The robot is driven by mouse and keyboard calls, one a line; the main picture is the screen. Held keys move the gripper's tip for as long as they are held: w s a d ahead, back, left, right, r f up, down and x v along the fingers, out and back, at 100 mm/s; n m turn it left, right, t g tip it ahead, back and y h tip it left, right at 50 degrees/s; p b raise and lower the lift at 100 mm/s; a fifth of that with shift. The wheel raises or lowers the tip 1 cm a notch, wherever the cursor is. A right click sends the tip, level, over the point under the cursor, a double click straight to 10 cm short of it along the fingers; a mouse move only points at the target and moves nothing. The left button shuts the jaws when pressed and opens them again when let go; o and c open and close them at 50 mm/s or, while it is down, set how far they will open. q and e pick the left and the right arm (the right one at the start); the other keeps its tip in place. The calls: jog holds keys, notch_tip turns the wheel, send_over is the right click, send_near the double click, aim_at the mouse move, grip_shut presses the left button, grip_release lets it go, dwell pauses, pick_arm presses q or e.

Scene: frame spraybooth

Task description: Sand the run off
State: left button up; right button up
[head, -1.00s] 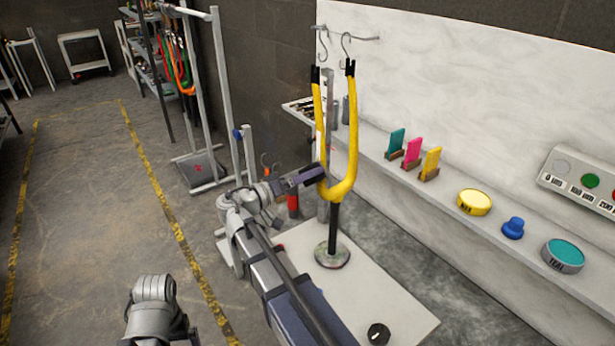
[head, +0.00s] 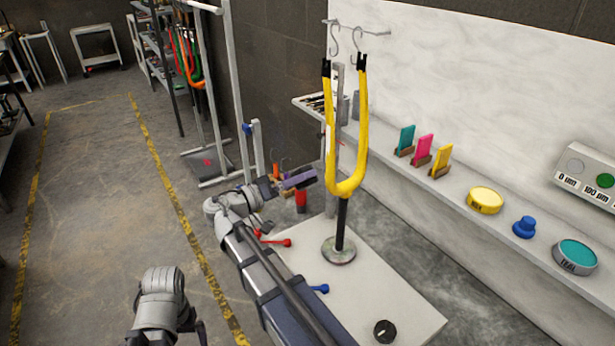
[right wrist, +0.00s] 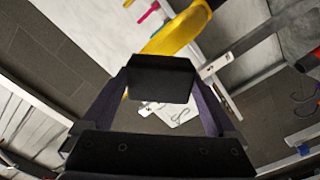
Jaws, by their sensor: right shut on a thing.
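A glossy yellow fork (head: 345,188) stands upright, prongs up, on a dark post with a round base. It also shows in the right wrist view (right wrist: 172,36). My right gripper (head: 296,181) is just left of the fork's lower bend, with a small gap between them. In the right wrist view its purple fingers are shut on a black block (right wrist: 161,78), whose face hides part of what lies beyond. I cannot make out a run on the paint. My left arm is low at the left; its gripper (head: 197,331) is partly cut off and its fingers are unclear.
The fork's base stands on a pale table (head: 395,300) with a black knob (head: 385,331). Red (head: 275,242) and blue (head: 319,288) handles show at its edges. A wall ledge (head: 450,200) holds coloured cards, a yellow tin (head: 485,200) and a teal tin (head: 575,257). Hooks hang above the fork.

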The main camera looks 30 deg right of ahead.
jog(key=shift+a, duration=0.4)
jog(key=a, duration=0.3)
jog(key=shift+s, duration=0.15)
jog(key=shift+d, duration=0.1)
dwell(0.6)
jog(key=d, duration=0.7)
jog(key=shift+w, duration=0.35)
jog(key=shift+w+d, duration=0.1)
jog(key=shift+d, duration=0.85)
dwell(0.6)
jog(key=shift+r, duration=0.1)
